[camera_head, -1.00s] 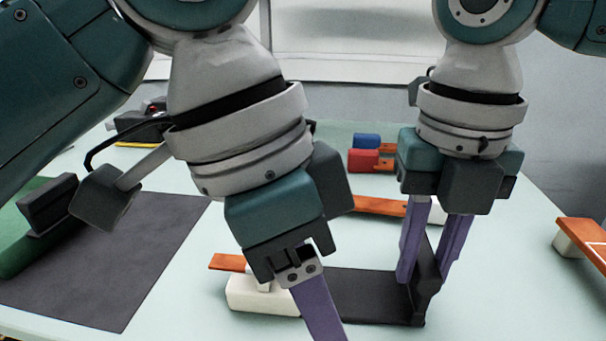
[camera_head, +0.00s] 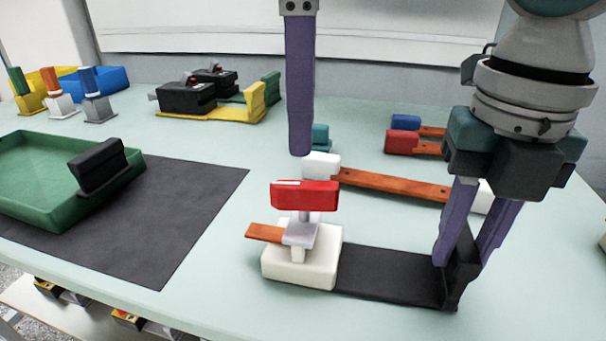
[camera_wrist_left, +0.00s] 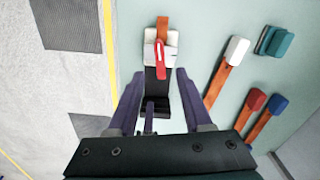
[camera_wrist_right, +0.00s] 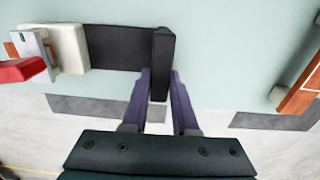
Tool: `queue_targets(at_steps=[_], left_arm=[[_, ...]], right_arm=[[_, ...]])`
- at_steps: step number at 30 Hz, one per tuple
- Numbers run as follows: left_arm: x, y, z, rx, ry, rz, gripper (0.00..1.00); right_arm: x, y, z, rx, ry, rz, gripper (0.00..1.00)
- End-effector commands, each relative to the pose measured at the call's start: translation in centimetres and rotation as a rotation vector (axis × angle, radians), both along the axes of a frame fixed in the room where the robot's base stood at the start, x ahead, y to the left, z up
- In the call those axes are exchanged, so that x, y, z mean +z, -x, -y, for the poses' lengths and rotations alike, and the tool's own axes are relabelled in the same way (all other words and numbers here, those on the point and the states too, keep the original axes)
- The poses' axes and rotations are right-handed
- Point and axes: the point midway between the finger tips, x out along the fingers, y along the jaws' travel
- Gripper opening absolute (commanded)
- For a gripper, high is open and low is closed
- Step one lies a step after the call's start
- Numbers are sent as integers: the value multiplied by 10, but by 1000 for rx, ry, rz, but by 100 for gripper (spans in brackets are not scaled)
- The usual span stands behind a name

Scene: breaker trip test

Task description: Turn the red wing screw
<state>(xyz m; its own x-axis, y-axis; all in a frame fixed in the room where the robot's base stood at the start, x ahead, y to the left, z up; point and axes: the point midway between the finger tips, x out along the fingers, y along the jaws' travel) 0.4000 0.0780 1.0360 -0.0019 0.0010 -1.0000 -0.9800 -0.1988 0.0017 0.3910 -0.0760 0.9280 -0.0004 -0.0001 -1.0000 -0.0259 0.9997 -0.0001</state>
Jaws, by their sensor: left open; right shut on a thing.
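The red wing screw (camera_head: 304,197) stands upright on a white block (camera_head: 300,272), its wing lying roughly left to right in the head view. An orange strip (camera_head: 265,232) sticks out under its grey clamp. A black base (camera_head: 390,277) runs right from the block to an upright black plate (camera_head: 460,272). My right gripper (camera_head: 460,255) is shut on that plate. My left gripper (camera_wrist_left: 161,75) is open and empty above the screw; the red wing (camera_wrist_left: 159,60) shows between and beyond its fingers. In the head view only one left finger shows; the rest is cut off.
A long orange bar with white ends (camera_head: 395,184) lies behind the screw. Red (camera_head: 402,141) and blue (camera_head: 405,121) blocks lie farther back. A green tray (camera_head: 40,200) sits on the dark mat (camera_head: 185,215) at left. The table in front is clear.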

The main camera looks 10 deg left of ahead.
Motion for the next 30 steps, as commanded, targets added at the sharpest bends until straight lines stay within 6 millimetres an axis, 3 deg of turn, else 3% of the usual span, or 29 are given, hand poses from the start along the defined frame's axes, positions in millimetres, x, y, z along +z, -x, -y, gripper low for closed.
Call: queue_targets(at_steps=[3,9,15,22,30], left_arm=[[-27,1,-1,1,-2,-4,50],[-59,0,0,1,-1,-2,50],[-71,0,0,1,1,1,50],[-72,0,0,1,1,1,50],[-71,0,0,1,1,1,21]], right_arm=[[0,0,0,0,-1,1,0],[0,0,0,0,-1,1,0],[0,0,0,1,0,1,0],[0,0,0,1,0,1,0],[0,0,0,1,-1,0,0]])
